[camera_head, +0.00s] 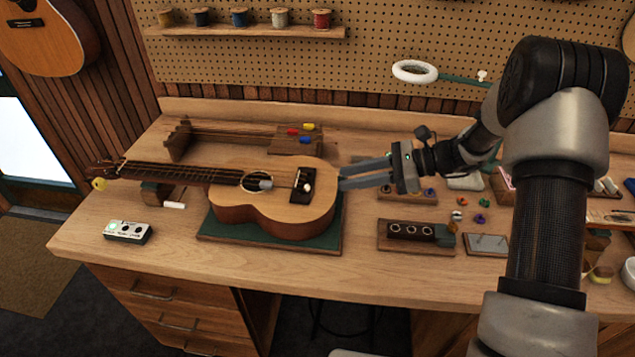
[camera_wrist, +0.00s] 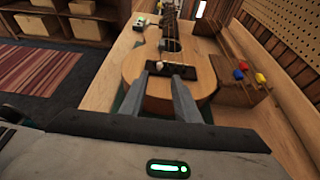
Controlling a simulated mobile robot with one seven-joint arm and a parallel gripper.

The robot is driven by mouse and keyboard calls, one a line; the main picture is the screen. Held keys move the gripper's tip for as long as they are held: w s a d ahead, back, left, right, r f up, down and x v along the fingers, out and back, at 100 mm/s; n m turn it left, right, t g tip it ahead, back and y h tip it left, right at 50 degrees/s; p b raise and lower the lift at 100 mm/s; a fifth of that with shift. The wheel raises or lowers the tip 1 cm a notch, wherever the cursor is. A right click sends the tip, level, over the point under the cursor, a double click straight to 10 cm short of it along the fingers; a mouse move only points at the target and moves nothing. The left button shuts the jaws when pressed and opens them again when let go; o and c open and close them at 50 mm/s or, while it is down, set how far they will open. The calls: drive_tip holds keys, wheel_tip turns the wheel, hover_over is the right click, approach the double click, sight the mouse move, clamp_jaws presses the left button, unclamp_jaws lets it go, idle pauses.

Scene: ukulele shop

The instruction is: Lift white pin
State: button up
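A small white pin (camera_head: 307,187) stands at the dark bridge (camera_head: 300,197) of the ukulele (camera_head: 279,211). The pin also shows in the wrist view (camera_wrist: 159,65), just beyond and between my fingertips. The ukulele lies face up on a green mat (camera_head: 325,238), neck to the left in the head view. My gripper (camera_head: 341,178) is open and empty, its two grey fingers reaching in from the right at the body's right end. In the wrist view my gripper (camera_wrist: 164,73) points along the body toward the bridge. I cannot tell its height above the ukulele's top.
A wooden block (camera_head: 285,141) with red, yellow and blue pegs stands behind the ukulele. A white pedal (camera_head: 128,231) sits at the front left. A dark three-hole block (camera_head: 412,232) and small coloured parts lie to the right.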

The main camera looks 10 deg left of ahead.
sight(309, 186)
drive_tip(key=x, duration=0.9)
drive_tip(key=shift+a+f+p, duration=0.1)
drive_tip(key=shift+p, duration=0.3)
clamp_jaws()
